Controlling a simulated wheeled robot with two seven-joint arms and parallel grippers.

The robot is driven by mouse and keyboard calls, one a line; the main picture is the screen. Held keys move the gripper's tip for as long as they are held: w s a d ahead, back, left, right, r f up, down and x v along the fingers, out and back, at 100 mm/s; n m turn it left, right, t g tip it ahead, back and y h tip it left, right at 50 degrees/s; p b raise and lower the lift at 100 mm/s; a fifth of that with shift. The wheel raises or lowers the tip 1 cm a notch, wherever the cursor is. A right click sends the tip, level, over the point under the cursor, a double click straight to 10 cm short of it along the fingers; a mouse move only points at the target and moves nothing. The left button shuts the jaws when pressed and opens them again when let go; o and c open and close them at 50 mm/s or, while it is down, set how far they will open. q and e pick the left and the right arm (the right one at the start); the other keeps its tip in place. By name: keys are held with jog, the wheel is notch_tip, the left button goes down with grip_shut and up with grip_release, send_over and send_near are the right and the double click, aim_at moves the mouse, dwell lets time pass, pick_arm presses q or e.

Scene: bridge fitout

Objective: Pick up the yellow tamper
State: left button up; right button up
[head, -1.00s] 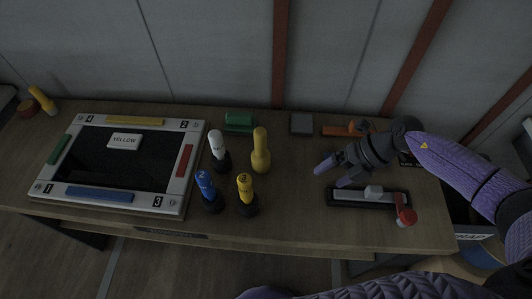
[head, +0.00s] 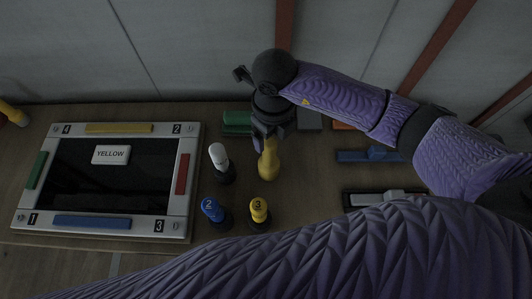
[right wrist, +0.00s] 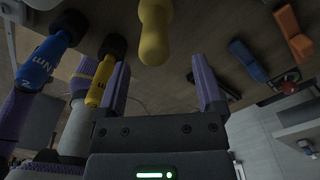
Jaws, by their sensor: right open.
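The yellow tamper (head: 268,166), a plain, rounded, pin-shaped piece, stands on the wooden bench right of the screen panel. It also shows in the right wrist view (right wrist: 154,35), at the top between and beyond the fingers. My right gripper (head: 267,137) is over its upper end, hiding part of it in the head view. In the right wrist view the gripper (right wrist: 160,78) has its two purple fingers spread, with nothing between their tips. I cannot tell whether a finger touches the tamper. My left gripper is not in view.
A blue piece (head: 212,209), a yellow piece (head: 259,209) and a white-topped piece (head: 218,156) stand close to the tamper. A framed screen panel (head: 190,205) with a YELLOW card (head: 111,154) lies left. A green block (head: 236,121) is behind.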

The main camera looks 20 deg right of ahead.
aim_at(269, 150)
jog(key=f, duration=0.4)
jog(key=f+b, duration=0.1)
jog(key=f, duration=0.1)
jog(key=shift+s+a+f, duration=0.1)
jog(key=shift+a+f, duration=0.2)
jog(key=shift+f, duration=0.1)
grip_shut()
dwell(0.9)
